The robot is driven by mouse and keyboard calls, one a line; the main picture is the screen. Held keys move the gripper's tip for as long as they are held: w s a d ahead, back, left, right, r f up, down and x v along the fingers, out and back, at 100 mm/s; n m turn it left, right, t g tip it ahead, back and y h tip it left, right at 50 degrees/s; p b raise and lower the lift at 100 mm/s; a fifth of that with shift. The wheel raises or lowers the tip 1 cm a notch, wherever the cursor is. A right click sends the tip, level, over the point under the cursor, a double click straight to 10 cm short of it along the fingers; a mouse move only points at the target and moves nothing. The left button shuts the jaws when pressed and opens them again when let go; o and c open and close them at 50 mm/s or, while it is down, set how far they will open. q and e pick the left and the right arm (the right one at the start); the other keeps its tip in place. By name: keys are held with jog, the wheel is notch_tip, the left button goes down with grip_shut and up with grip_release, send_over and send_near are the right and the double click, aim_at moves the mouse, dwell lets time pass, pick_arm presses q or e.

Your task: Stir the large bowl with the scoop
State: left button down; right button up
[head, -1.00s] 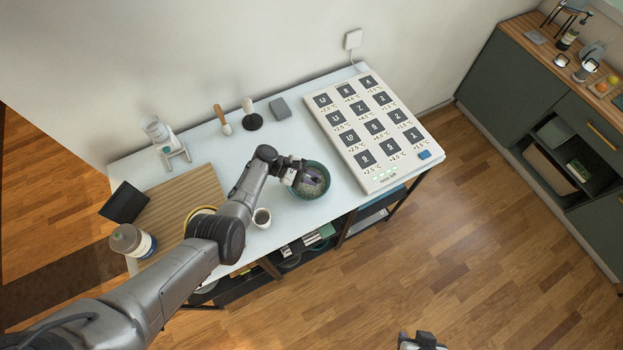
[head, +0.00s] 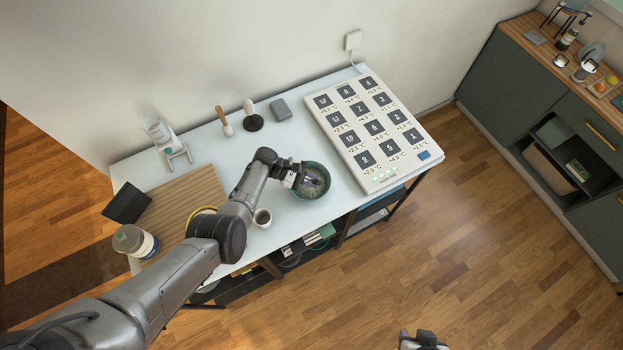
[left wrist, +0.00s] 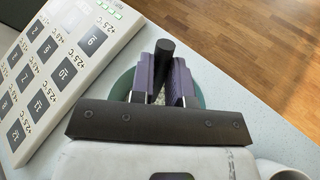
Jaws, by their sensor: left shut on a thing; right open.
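The large bowl (head: 325,187) is teal-green and stands on the light table, left of the white numbered panel. Pale grainy contents show inside it. My left gripper (head: 308,179) is over the bowl, its fingers pointing down into it. In the left wrist view its purple-grey fingers (left wrist: 163,85) are shut on the dark handle of the scoop (left wrist: 165,52). The scoop's lower end is hidden by the fingers. The bowl's rim (left wrist: 121,88) shows behind them. My right gripper (head: 422,341) is at the bottom edge of the head view, away from the table and partly cut off.
A wooden board (head: 180,212), a jar (head: 135,241) and several small utensils stand further left and behind. Open floor lies in front.

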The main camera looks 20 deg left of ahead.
pick_arm(q)
jog(key=shift+s+d+r+p, duration=0.15)
jog(key=shift+d+r+p, duration=0.05)
jog(key=shift+r+p, duration=0.3)
jog(key=shift+s+d+r+p, duration=0.2)
jog(key=shift+r+p, duration=0.15)
jog(key=shift+p, duration=0.2)
jog(key=shift+s+d+r+p, duration=0.15)
jog(key=shift+r+p, duration=0.3)
jog(key=shift+p, duration=0.1)
jog(key=r, duration=0.1)
jog(key=s+d+r, duration=0.1)
jog(key=s+d+r+p, duration=0.1)
jog(key=r, duration=0.1)
jog(key=shift+d, duration=0.15)
jog(key=shift+r, duration=0.1)
jog(key=shift+r+p, duration=0.4)
jog(key=shift+r, duration=1.5)
